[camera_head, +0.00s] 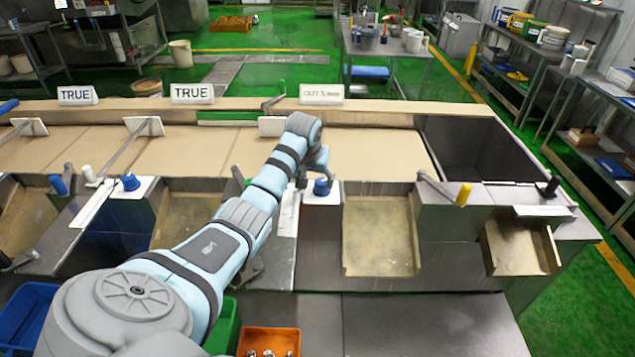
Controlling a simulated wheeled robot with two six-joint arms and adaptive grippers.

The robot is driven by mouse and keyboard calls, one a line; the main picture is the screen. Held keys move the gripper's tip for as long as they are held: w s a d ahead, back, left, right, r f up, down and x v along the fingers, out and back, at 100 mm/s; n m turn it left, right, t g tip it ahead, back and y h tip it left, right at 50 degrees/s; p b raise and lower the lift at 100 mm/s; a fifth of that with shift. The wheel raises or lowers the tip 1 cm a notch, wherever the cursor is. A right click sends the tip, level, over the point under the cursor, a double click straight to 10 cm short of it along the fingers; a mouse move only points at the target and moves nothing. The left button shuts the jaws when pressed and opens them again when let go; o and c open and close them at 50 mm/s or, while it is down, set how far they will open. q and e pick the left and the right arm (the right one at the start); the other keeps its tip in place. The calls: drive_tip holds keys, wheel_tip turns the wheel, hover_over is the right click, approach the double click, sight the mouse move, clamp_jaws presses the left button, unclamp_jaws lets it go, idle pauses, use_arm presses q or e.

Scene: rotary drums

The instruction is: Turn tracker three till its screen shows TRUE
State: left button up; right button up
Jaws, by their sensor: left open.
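Three small white screens stand along the far edge of the bench. The left screen (77,95) and the middle screen (192,93) read TRUE. The third screen (321,94) shows small text that looks like "OUT 5 mm". A blue knob (321,188) sits on a white plate at the front edge, below the third screen. My left arm reaches from the bottom left to this knob. My left gripper (314,181) points down, open, at the knob; its fingers are small and partly hidden, so I cannot tell whether they touch it. My right gripper is out of view.
Another blue knob (130,182) stands to the left. Metal trays, such as the middle one (378,237), lie along the front. An orange bin (268,341) is below my arm.

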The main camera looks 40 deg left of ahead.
sight(322, 182)
use_arm(q)
drive_tip(key=w+f, duration=0.2)
drive_tip(key=shift+w+f, duration=0.25)
drive_tip(key=shift+w, duration=0.05)
drive_tip(key=shift+w+a+f, duration=0.1)
drive_tip(key=shift+w+f, duration=0.5)
drive_tip(key=shift+w, duration=0.2)
drive_tip(key=shift+s, duration=0.1)
drive_tip(key=shift+s+r, duration=0.2)
drive_tip(key=shift+s, duration=0.1)
drive_tip(key=shift+c, duration=1.3)
drive_tip(key=shift+s+r, duration=0.2)
drive_tip(key=shift+s, duration=0.15)
drive_tip(key=c, duration=0.9)
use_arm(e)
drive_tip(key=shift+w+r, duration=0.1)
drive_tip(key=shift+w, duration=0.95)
